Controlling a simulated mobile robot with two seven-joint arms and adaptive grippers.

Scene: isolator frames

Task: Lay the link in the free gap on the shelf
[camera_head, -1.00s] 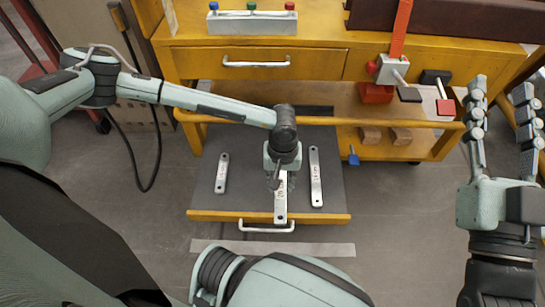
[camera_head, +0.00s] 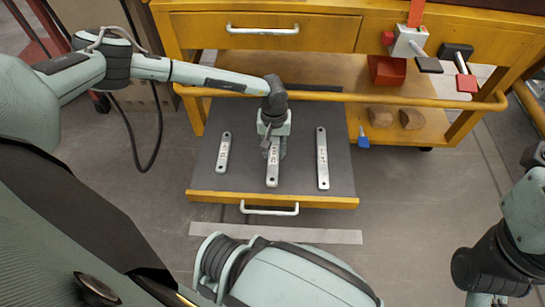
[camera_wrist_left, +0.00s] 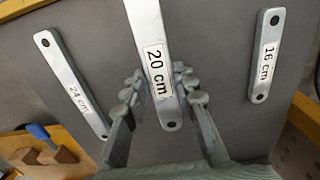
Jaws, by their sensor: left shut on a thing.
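My left gripper (camera_head: 273,150) is shut on a flat silver link (camera_head: 272,176), labelled 20 cm in the left wrist view (camera_wrist_left: 157,75). It holds the link over the middle of the grey pulled-out shelf (camera_head: 305,115), with fingers on both sides of it. I cannot tell whether the link touches the shelf. A shorter 16 cm link (camera_head: 223,153) lies to its left, and a longer 24 cm link (camera_head: 322,158) to its right; both are apart from it. My right gripper's fingers are out of view; only part of that arm shows.
The yellow shelf front (camera_head: 225,198) has a metal handle (camera_head: 269,209). A yellow rail (camera_head: 400,97) crosses above the shelf's rear. Brown blocks (camera_head: 380,117), a blue piece (camera_head: 363,137) and a red block (camera_head: 388,70) are to the right. Bare shelf shows between the links.

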